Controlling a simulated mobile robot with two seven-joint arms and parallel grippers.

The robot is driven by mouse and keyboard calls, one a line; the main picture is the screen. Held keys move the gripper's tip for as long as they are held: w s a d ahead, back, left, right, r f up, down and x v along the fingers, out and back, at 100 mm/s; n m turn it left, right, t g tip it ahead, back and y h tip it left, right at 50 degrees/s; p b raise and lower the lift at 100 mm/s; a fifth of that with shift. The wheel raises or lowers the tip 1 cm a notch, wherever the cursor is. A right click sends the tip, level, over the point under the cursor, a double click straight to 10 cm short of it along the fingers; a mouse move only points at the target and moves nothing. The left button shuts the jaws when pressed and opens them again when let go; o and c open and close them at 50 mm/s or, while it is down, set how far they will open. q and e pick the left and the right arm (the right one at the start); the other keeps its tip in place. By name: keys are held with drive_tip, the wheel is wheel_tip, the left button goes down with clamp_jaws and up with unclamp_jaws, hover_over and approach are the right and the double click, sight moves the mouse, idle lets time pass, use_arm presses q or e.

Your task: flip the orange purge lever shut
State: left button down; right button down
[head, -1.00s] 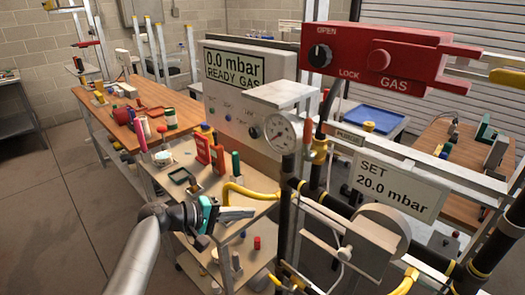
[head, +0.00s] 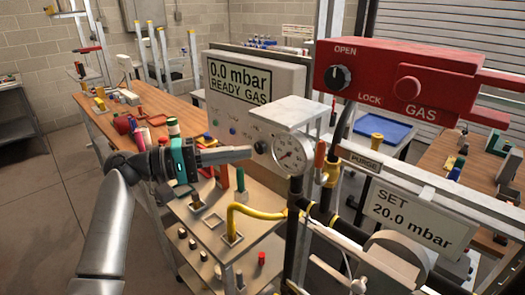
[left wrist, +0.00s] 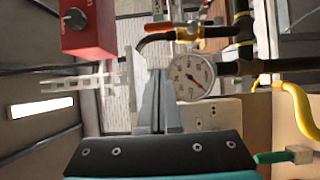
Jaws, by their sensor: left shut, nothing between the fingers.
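The orange purge lever (head: 320,154) stands roughly upright beside the PURGE label (head: 362,161), just right of the pressure gauge (head: 292,153). In the left wrist view the lever (left wrist: 188,29) lies across the picture above the gauge (left wrist: 193,78). My left gripper (head: 250,152) is shut and empty. Its tips point right, just left of the gauge in the head view, and are apart from the lever. In the left wrist view the closed fingers (left wrist: 156,72) are left of the gauge and below the lever. My right gripper is not in view.
A red GAS box (head: 400,80) with a black knob hangs above. The display panel (head: 245,100) reads 0.0 mbar and stands behind my left gripper. Black pipes, a yellow hose (head: 235,215) and a SET sign (head: 415,215) crowd the area around the gauge.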

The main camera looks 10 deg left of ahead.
sight(321, 165)
use_arm(q)
drive_tip(key=shift+s+d+p+x, duration=0.2)
drive_tip(key=shift+s+p+x, duration=0.25)
drive_tip(key=shift+x, duration=1.5)
drive_tip(key=shift+s+d+p+x, duration=0.2)
drive_tip(key=shift+s+p+x, duration=0.15)
drive_tip(key=shift+x, duration=1.6)
drive_tip(key=shift+s+d+p+x, duration=0.2)
drive_tip(key=shift+s+p+x, duration=0.25)
drive_tip(key=shift+x, duration=1.5)
